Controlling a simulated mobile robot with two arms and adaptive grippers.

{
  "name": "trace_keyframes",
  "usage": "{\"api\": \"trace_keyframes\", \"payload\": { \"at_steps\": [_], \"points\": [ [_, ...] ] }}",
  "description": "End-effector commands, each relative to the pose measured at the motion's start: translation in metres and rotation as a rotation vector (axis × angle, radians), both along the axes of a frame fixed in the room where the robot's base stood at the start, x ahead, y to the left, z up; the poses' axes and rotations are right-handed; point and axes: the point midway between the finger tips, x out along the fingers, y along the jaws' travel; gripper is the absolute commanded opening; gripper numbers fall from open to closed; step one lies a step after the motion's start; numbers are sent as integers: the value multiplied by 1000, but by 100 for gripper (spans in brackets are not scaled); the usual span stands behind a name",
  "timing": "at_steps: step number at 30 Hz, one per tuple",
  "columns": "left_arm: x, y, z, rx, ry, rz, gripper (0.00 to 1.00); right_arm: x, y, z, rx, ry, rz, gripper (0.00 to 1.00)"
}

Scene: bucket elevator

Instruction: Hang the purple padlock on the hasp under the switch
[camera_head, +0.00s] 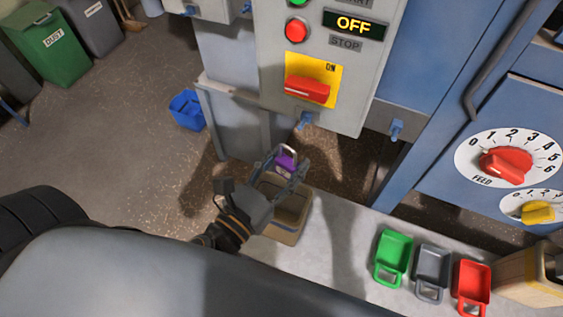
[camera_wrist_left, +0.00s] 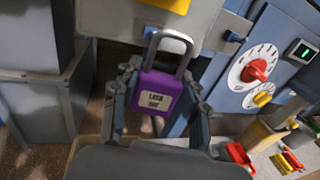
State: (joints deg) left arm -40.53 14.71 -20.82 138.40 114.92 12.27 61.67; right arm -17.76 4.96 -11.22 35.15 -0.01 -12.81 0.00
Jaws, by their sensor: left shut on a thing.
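The purple padlock (camera_head: 286,161) with a silver shackle is between the fingers of my left gripper (camera_head: 283,172), which is shut on it. In the left wrist view the purple padlock (camera_wrist_left: 158,92) is upright with its label facing me and its shackle on top, between the left gripper's fingers (camera_wrist_left: 155,95). The red rotary switch (camera_head: 307,90) on a yellow plate sits on the grey control box. A blue hasp-like fitting (camera_head: 305,119) is under the switch, above and apart from the padlock. Whether the shackle is open I cannot tell. My right gripper is not in view.
A tan bin (camera_head: 287,207) stands below my left gripper. Green (camera_head: 393,257), grey (camera_head: 431,270) and red (camera_head: 471,285) scoops lie on the pale surface at the lower right. Another blue fitting (camera_head: 396,129) is right of the control box. A blue bucket (camera_head: 187,110) stands on the floor.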

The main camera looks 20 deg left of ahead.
Motion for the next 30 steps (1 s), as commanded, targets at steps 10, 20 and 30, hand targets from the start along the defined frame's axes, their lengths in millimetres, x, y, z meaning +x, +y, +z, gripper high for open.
{"api": "trace_keyframes", "payload": {
  "at_steps": [10,20,30],
  "points": [
    [26,0,3,1,-3,1,9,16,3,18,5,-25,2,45],
    [41,-1,0,0,-1,1,9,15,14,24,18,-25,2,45],
    [42,-2,2,2,-1,1,9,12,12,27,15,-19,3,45]
  ]
}}
